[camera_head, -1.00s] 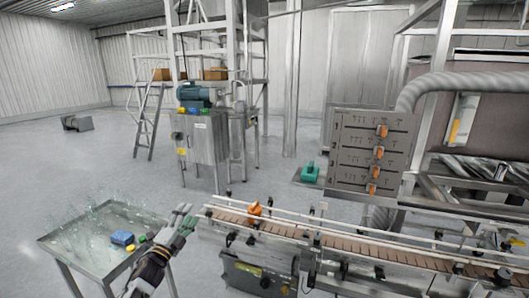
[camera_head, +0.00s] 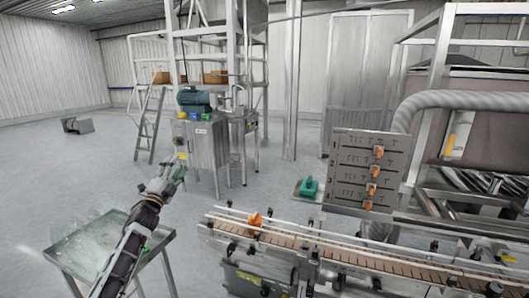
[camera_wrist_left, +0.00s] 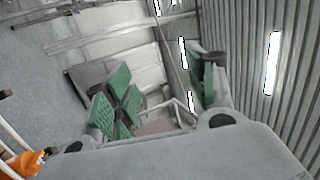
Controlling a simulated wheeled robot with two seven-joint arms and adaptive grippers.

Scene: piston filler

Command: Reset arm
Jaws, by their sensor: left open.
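My left arm comes in from the lower left of the head view and reaches up over the small metal table. My left gripper (camera_head: 172,170) is raised beyond the table's far right corner, over open floor in the picture. In the left wrist view, the green-padded fingers of the left gripper (camera_wrist_left: 160,92) stand well apart with nothing held between them. My right gripper is not in view.
The small table (camera_head: 67,247) stands at lower left, partly covered by my arm. A conveyor (camera_head: 340,250) with an orange part (camera_head: 254,219) runs along the lower right. A panel with orange handles (camera_head: 352,170) stands behind it. Open floor lies at left.

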